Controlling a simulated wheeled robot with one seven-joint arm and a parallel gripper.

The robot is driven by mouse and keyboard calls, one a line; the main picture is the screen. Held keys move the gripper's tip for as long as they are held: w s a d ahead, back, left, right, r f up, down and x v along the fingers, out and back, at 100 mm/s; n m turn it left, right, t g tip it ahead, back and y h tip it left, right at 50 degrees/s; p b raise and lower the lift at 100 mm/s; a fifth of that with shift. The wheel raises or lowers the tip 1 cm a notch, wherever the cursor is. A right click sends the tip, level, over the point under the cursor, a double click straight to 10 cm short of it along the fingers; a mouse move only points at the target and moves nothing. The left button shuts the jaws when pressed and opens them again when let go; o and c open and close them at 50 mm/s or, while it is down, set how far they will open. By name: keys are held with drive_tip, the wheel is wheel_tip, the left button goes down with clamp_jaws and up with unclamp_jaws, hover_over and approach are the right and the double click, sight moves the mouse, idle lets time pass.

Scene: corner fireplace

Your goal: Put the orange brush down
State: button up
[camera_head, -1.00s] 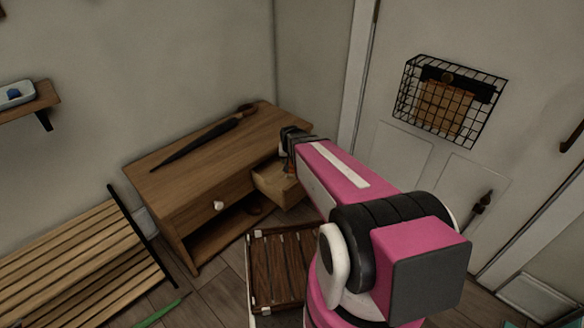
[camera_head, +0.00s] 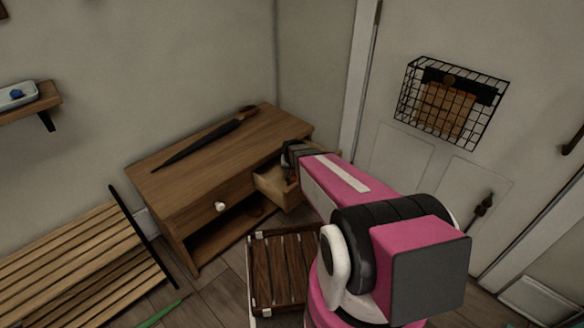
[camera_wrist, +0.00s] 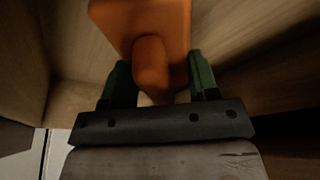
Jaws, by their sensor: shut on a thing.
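The orange brush (camera_wrist: 151,65) is between the two green fingers of my gripper (camera_wrist: 158,82) in the wrist view, with its wide part beyond the fingertips. Pale wooden walls and a floor surround it there. In the head view my gripper (camera_head: 290,160) is at the open drawer (camera_head: 277,190) on the right of the wooden cabinet. A little orange shows just beneath the gripper. My arm hides part of the drawer. I cannot tell whether the brush touches the drawer floor.
A closed umbrella (camera_head: 205,140) lies on the cabinet top (camera_head: 165,182). A slatted bench (camera_head: 75,260) stands at left and a dark slatted wooden piece (camera_head: 282,268) lies below the drawer. A wire basket (camera_head: 450,105) hangs on the door.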

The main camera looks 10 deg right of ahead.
drive_tip(key=w, duration=0.3)
drive_tip(key=shift+d+f, duration=0.1)
drive_tip(key=shift+d, duration=0.15)
drive_tip(key=shift+w+d+f, duration=0.1)
drive_tip(key=shift+w+f, duration=0.1)
drive_tip(key=shift+f, duration=0.1)
drive_tip(key=shift+s+f, duration=0.1)
drive_tip(key=shift+f, duration=0.1)
drive_tip(key=shift+f, duration=0.15)
drive_tip(key=o, duration=1)
drive_tip(key=shift+c, duration=0.2)
drive_tip(key=v, duration=1.2)
drive_tip(key=s+d+r+n+g, duration=0.1)
drive_tip(key=s+r, duration=0.2)
drive_tip(key=s, duration=0.7)
drive_tip(key=s+r+g, duration=0.2)
drive_tip(key=s+r, duration=0.1)
drive_tip(key=s, duration=0.7)
drive_tip(key=shift+d+r+n+y, duration=0.3)
drive_tip(key=shift+d+r+n, duration=0.05)
drive_tip(key=shift+r+n, duration=0.05)
